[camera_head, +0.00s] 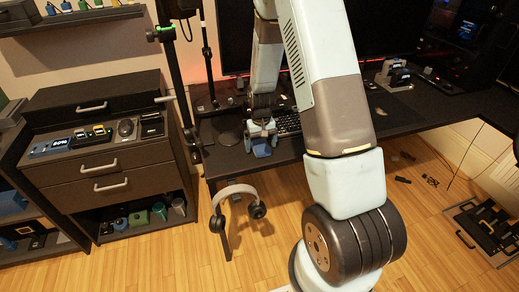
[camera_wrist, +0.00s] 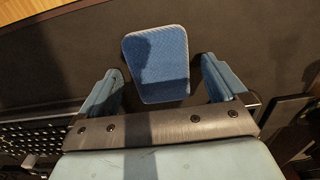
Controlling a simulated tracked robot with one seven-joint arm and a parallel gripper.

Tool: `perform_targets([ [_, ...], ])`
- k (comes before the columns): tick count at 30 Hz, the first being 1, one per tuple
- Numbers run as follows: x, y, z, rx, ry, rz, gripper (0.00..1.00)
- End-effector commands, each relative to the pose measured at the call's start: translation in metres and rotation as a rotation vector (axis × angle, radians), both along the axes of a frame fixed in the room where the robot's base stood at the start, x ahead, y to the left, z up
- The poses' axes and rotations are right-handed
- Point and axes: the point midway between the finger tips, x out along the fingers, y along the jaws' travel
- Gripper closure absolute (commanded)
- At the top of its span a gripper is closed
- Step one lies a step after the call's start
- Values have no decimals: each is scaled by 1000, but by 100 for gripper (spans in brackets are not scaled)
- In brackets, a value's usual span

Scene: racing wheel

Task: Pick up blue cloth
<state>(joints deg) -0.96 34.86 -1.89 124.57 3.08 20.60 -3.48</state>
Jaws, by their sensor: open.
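The blue cloth (camera_wrist: 157,62) is a small folded pad with rounded corners, lying on the dark desk top (camera_wrist: 75,50). In the wrist view it sits between and just beyond the fingers of my gripper (camera_wrist: 162,85). The gripper is open, with one finger to each side of the cloth and a visible gap to each. In the head view the cloth (camera_head: 262,149) shows below my gripper (camera_head: 261,130), near the desk's front edge. My arm hides part of the desk behind it.
A keyboard (camera_head: 288,124) lies right of the gripper, and it also shows at left in the wrist view (camera_wrist: 35,137). Headphones (camera_head: 238,200) hang below the desk edge. A drawer cabinet (camera_head: 100,150) stands at left. Small devices (camera_head: 395,75) sit on the desk at right.

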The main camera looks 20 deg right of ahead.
Motion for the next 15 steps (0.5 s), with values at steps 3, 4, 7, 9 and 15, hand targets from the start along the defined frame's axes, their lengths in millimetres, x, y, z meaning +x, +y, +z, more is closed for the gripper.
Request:
perform_targets([
  [3,0,0,0,0,0,0,2],
  [4,0,0,0,0,0,0,5],
  [7,0,0,0,0,0,0,14],
  [9,0,0,0,0,0,0,21],
  [15,0,0,0,0,0,0,40],
])
